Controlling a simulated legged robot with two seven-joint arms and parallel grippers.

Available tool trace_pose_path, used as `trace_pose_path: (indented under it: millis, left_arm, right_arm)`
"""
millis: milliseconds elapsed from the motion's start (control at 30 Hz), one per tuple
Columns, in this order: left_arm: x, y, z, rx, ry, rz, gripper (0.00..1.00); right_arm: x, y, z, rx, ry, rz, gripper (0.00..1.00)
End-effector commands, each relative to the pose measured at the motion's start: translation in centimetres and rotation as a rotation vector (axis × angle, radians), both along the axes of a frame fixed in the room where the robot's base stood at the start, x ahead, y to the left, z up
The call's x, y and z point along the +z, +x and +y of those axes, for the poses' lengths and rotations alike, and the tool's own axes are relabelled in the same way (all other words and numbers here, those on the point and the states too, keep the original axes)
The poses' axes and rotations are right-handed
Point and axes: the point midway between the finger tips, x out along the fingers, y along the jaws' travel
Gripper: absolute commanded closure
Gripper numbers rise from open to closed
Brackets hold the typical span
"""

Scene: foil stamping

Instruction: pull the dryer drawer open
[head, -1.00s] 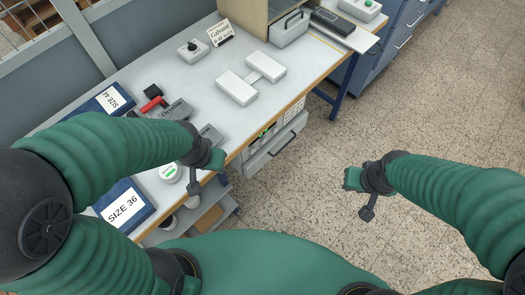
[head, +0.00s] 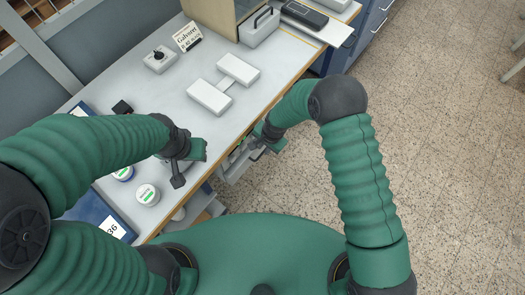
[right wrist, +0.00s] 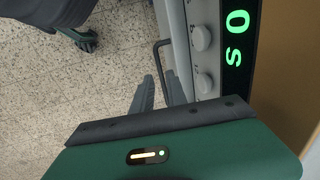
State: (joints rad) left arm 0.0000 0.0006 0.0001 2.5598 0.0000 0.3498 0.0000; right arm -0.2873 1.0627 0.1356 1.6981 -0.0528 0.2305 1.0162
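The dryer (head: 236,168) sits under the front edge of the bench, mostly hidden by my right arm in the head view. In the right wrist view its front shows a display (right wrist: 236,38) with green digits and two round knobs (right wrist: 201,38). A dark bar handle (right wrist: 157,52) stands out from the drawer front. My right gripper (head: 262,146) is at the dryer front. In the right wrist view its two fingers (right wrist: 159,76) are apart, with the handle bar running between them; contact cannot be told. My left gripper (head: 187,165) hangs over the bench's near edge; its opening is unclear.
Two white blocks (head: 210,98) joined by a strip lie on the bench (head: 180,120). A black-knobbed box (head: 160,60) and a sign stand behind. Two round jars (head: 147,194) are near my left arm.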

Motion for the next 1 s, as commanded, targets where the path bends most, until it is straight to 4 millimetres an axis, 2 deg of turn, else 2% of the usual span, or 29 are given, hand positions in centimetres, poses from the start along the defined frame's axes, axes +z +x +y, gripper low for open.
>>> trace_pose_path:
  millis: [33, 100, 300, 567, 600, 733, 1000]
  left_arm:
    - [-0.1, 0.0, 0.0, 0.0, 0.0, 0.0, 0.64]
    - [-0.1, 0.0, 0.0, 0.0, 0.0, 0.0, 0.64]
    - [-0.2, 0.0, 0.0, 0.0, 0.0, 0.0, 0.64]
    - [-0.2, 0.0, 0.0, 0.0, 0.0, 0.0, 0.64]
    - [-0.2, 0.0, 0.0, 0.0, 0.0, 0.0, 0.64]
    - [-0.2, 0.0, 0.0, 0.0, 0.0, 0.0, 0.64]
    - [-0.2, 0.0, 0.0, 0.0, 0.0, 0.0, 0.64]
  right_arm:
    - [-1.4, 0.0, 0.2, 0.003, -0.001, 0.002, 0.82]
    - [-2.8, 0.1, 0.5, 0.003, -0.001, 0.001, 0.82]
    - [-5.3, 0.5, 0.8, 0.003, -0.001, -0.001, 0.82]
    - [-5.5, 0.5, 0.9, 0.003, -0.001, -0.001, 0.82]
    - [-5.5, 0.5, 0.9, 0.003, -0.001, -0.001, 0.83]
    - [-5.5, 0.5, 0.9, 0.003, -0.001, -0.001, 1.0]
    - [-5.5, 0.6, 0.9, 0.003, 0.0, -0.002, 1.0]
